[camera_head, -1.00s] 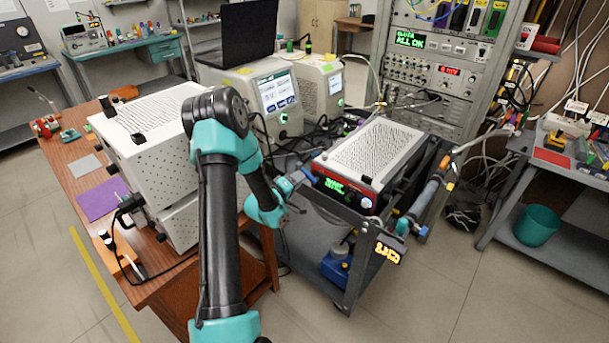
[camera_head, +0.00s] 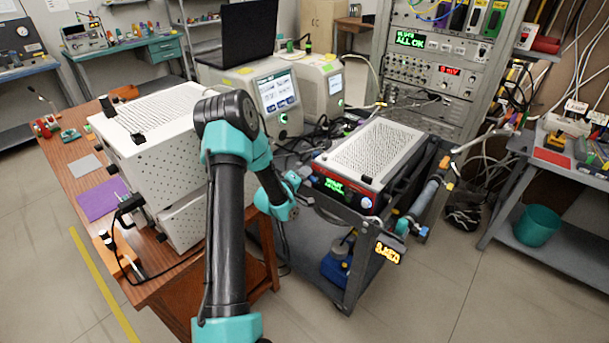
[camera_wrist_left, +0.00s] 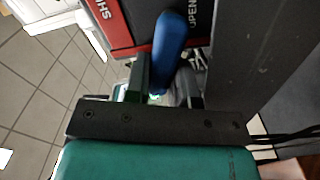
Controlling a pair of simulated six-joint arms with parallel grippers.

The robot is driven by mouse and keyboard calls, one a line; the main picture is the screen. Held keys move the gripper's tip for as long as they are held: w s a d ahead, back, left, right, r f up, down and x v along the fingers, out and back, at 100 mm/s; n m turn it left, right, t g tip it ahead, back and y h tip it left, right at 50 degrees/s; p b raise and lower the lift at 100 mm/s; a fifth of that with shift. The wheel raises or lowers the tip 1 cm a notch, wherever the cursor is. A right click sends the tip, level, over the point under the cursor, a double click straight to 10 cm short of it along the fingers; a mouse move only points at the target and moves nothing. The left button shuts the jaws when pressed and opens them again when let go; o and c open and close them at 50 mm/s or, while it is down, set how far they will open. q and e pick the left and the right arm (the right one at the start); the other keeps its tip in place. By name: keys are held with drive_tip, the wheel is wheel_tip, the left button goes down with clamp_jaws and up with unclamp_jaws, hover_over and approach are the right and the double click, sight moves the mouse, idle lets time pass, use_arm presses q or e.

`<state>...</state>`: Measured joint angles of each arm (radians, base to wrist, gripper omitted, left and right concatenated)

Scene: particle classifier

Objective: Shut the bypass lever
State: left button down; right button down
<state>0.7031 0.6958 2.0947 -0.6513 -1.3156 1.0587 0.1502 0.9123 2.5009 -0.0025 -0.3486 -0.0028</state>
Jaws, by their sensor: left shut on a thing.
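The bypass lever is a blue rounded handle (camera_wrist_left: 168,45) in the left wrist view. Its top is beside the "OPEN" label, and the "SHUT" label, partly cut off, is on the red panel (camera_wrist_left: 110,22) to its left. My left gripper (camera_wrist_left: 165,88) is shut on the lever's lower part, with a finger on each side. In the head view my left gripper (camera_head: 292,182) is at the front left of the perforated white-topped box (camera_head: 370,150) on the cart. There the arm and gripper mostly hide the lever. My right gripper is not in view.
The grey cart (camera_head: 352,225) carries the box and has a lit amber display on its front corner. A wooden table (camera_head: 170,285) with white instruments stands to the left. A black laptop (camera_head: 250,25) and an equipment rack (camera_head: 450,60) are behind. Floor is open at the front right.

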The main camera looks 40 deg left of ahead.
sight(318, 169)
use_arm(q)
drive_tip(key=shift+r+m, duration=0.1)
drive_tip(key=shift+m, duration=0.2)
drive_tip(key=shift+d+r+m, duration=0.15)
drive_tip(key=shift+r+m, duration=0.1)
drive_tip(key=shift+m, duration=0.35)
drive_tip(key=shift+d+r+m, duration=0.15)
drive_tip(key=shift+r+m, duration=0.05)
drive_tip(key=shift+m, duration=0.4)
drive_tip(key=m, duration=0.2)
drive_tip(key=d+r+m, duration=0.1)
drive_tip(key=m, duration=0.1)
drive_tip(key=shift+d, duration=0.1)
drive_tip(key=m, duration=0.2)
drive_tip(key=d+m, duration=0.1)
drive_tip(key=shift+w+r, duration=0.1)
drive_tip(key=shift+r, duration=0.15)
drive_tip(key=shift+d+m, duration=0.3)
drive_tip(key=shift+m, duration=0.65)
drive_tip(key=shift+d+m, duration=0.3)
drive_tip(key=shift+m, duration=0.65)
drive_tip(key=c, duration=1.2)
unclamp_jaws()
drive_tip(key=shift+c, duration=0.2)
